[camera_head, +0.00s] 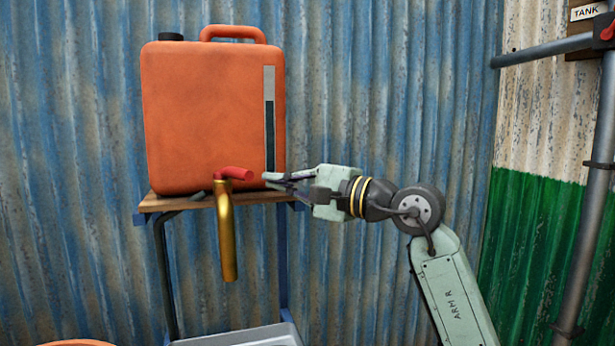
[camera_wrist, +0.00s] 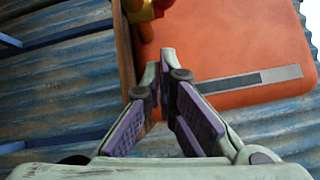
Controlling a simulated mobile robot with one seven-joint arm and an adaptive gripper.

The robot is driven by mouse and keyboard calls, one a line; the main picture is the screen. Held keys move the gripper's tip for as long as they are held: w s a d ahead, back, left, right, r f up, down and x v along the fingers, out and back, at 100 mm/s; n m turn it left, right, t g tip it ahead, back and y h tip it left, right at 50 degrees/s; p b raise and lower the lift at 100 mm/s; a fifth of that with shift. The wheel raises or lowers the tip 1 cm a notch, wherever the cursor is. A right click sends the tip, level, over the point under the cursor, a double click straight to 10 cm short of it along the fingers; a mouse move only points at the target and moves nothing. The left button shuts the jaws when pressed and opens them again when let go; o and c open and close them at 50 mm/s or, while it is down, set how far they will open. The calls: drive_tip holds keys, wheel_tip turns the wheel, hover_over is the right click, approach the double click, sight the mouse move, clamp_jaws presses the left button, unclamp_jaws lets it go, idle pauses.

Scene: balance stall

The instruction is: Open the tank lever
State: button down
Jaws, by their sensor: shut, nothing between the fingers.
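An orange tank (camera_head: 205,115) stands on a wooden shelf. Below its front is a brass tap (camera_head: 226,230) with a red lever (camera_head: 235,173) at its top, pointing right. My gripper (camera_head: 268,181) is shut and empty, just right of the red lever, with a small gap between them in the picture. In the wrist view my gripper (camera_wrist: 167,70) has its fingertips together in front of the orange tank (camera_wrist: 220,45). Part of the brass tap (camera_wrist: 143,10) shows at the top edge there, and the lever is mostly cut off.
The wooden shelf (camera_head: 160,204) has dark metal legs. A grey tub (camera_head: 245,337) sits below the tap. A corrugated wall (camera_head: 400,90) is behind. At right are grey pipes (camera_head: 590,200), a red part (camera_head: 607,32) and a "TANK" sign (camera_head: 588,12).

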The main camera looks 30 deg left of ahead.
sight(234, 175)
drive_tip(key=shift+s+a+r+p, duration=0.1)
drive_tip(key=shift+s+r+p, duration=0.1)
drive_tip(key=shift+s, duration=0.65)
drive_tip(key=shift+s+a+r+p, duration=0.1)
drive_tip(key=shift+s+r, duration=0.1)
drive_tip(key=shift+s, duration=0.6)
drive_tip(key=s+b, duration=0.3)
drive_tip(key=b, duration=0.1)
drive_tip(key=shift+s+d, duration=0.15)
drive_tip(key=shift+s, duration=0.15)
